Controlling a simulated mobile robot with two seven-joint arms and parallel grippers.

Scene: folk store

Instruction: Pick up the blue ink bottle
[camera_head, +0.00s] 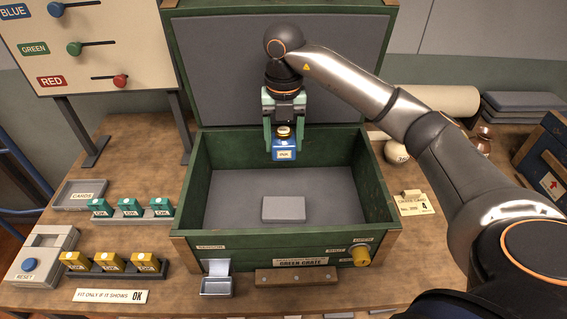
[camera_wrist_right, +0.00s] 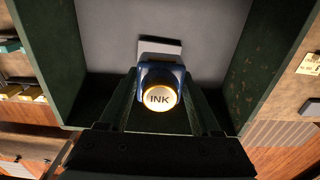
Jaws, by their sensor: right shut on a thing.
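The blue ink bottle (camera_head: 285,153) has a gold-rimmed cap and a pale label. It hangs upright between the fingers of my right gripper (camera_head: 284,132), above the inside of the open green crate (camera_head: 197,190). In the right wrist view the bottle (camera_wrist_right: 158,80) shows from above, its cap marked INK, with the right gripper's fingers (camera_wrist_right: 158,108) on either side. The right gripper is shut on it. My left gripper is not in view.
A grey block (camera_head: 284,209) lies on the crate's floor below the bottle. The crate's lid (camera_head: 280,60) stands open behind. Teal cartridges (camera_head: 130,207) and yellow cartridges (camera_head: 108,261) stand in racks at left. A slider board (camera_head: 85,40) stands behind them. A tag (camera_head: 415,204) lies at right.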

